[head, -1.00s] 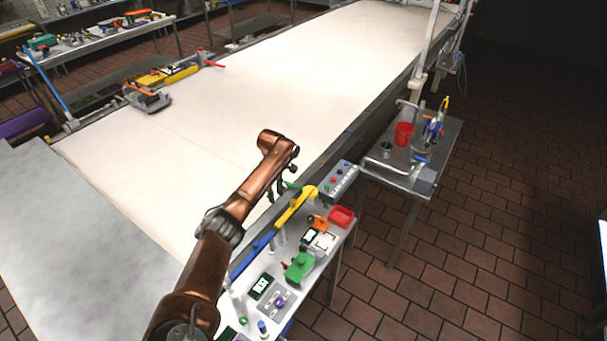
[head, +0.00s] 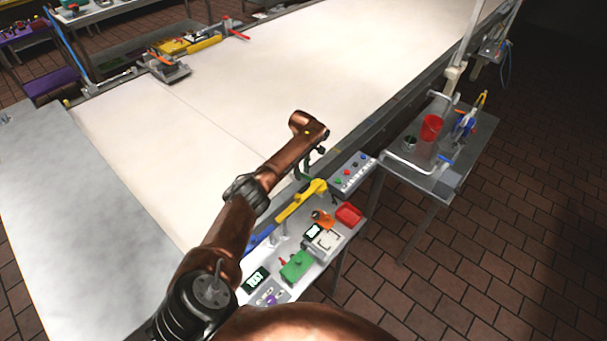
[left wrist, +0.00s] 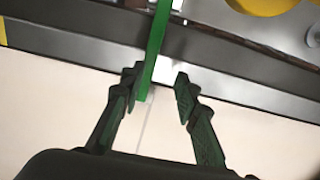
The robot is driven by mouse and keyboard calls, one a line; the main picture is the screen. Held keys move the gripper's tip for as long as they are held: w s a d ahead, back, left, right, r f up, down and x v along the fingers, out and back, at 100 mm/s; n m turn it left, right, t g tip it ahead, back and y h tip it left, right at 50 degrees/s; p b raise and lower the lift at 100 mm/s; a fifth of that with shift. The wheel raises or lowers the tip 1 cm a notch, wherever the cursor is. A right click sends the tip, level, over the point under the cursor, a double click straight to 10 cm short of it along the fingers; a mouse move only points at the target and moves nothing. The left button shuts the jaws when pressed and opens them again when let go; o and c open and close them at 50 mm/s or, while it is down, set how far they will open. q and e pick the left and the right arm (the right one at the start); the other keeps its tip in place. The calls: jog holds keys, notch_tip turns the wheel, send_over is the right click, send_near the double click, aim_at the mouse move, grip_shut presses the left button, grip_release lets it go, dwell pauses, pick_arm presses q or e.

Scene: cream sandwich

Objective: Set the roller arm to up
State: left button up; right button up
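A bright green bar (left wrist: 156,42), which looks like the roller arm's handle, runs down from the top of the left wrist view. Its lower end lies between the fingers of my left gripper (left wrist: 159,78), closer to the left finger. The fingers are apart; I cannot tell whether one touches the bar. In the head view my left gripper (head: 303,172) hangs over the conveyor's near edge, small and partly hidden by my arm. Some green shows beside it. The arm's up or down position cannot be made out. My right gripper is out of view.
A white conveyor belt (head: 230,120) stretches away. A side table (head: 470,150) holds a red cup (head: 431,127). Floor at right is clear.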

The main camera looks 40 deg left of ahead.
aim_at(305, 176)
pick_arm(q)
jog(key=w+f, duration=0.2)
jog(key=shift+d+f, duration=0.3)
jog(key=shift+d, duration=0.05)
jog(key=shift+s+a+f, duration=0.1)
jog(key=shift+a, duration=0.1)
jog(key=shift+s+r, duration=0.2)
jog(key=shift+s, duration=0.05)
jog(key=shift+c, duration=0.4)
jog(key=shift+w+d+f, duration=0.1)
jog(key=shift+w+f, duration=0.15)
jog(key=shift+w, duration=0.1)
jog(key=c, duration=0.5)
jog(key=shift+s+r, duration=0.15)
jog(key=shift+s, duration=0.05)
grip_shut()
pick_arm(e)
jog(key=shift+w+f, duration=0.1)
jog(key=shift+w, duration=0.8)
